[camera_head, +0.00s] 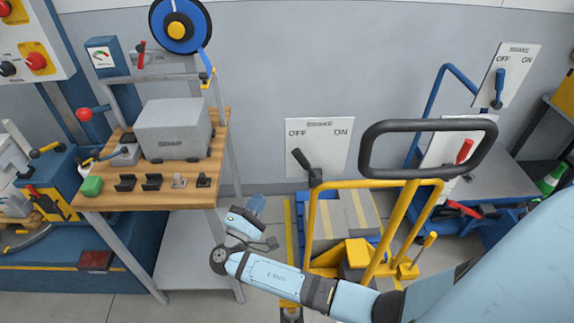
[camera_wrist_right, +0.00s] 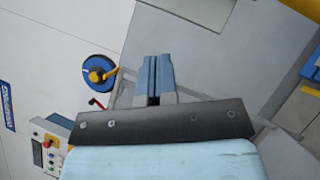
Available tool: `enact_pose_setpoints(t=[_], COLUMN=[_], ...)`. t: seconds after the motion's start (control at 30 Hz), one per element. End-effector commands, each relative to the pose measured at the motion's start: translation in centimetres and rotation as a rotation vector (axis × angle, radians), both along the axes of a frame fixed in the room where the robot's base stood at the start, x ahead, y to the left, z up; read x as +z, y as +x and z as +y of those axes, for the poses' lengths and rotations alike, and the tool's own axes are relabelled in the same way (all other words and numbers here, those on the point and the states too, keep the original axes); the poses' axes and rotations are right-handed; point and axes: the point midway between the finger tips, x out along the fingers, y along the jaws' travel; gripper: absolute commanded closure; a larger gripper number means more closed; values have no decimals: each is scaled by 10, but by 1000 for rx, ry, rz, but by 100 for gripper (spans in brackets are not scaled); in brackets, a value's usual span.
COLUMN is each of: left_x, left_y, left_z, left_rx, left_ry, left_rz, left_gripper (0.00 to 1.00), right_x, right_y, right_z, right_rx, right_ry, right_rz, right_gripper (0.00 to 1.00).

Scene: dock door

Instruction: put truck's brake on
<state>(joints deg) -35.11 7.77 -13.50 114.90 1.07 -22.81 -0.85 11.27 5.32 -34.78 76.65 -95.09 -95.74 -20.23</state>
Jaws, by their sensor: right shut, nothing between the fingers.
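Two white BRAKE panels show in the head view, each marked OFF and ON. The middle panel (camera_head: 326,134) stands behind a yellow truck (camera_head: 312,225), and its black lever (camera_head: 303,161) leans up and left, toward OFF. The right panel (camera_head: 512,66) is by a blue truck (camera_head: 432,105), and its blue lever (camera_head: 499,85) leans toward the OFF side. My right gripper (camera_head: 256,206) is shut and empty, left of the yellow truck and apart from both levers. Its closed fingers (camera_wrist_right: 154,78) also show in the wrist view. My left gripper is out of view.
A wooden bench (camera_head: 205,185) with a grey box (camera_head: 174,128) stands left of my gripper. A black-rimmed handle loop (camera_head: 427,126) rises in front of the right-hand truck area. A blue reel (camera_head: 181,25) hangs above the bench. My arm crosses the lower right.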

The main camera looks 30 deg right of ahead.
Motion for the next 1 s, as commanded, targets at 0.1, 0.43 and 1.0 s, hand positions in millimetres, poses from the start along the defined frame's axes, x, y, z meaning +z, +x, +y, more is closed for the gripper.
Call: enact_pose_setpoints(t=[0.1,0.43,1.0], left_x=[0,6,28], left_y=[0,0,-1], left_z=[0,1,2], left_rx=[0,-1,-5], left_ry=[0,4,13], left_rz=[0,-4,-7], left_gripper=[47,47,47], right_x=[0,10,44], right_y=[0,13,36], right_z=[0,-25,-112], right_rx=[0,1,0], right_ry=[2,2,3], right_rz=[0,0,2], right_gripper=[100,100,100])
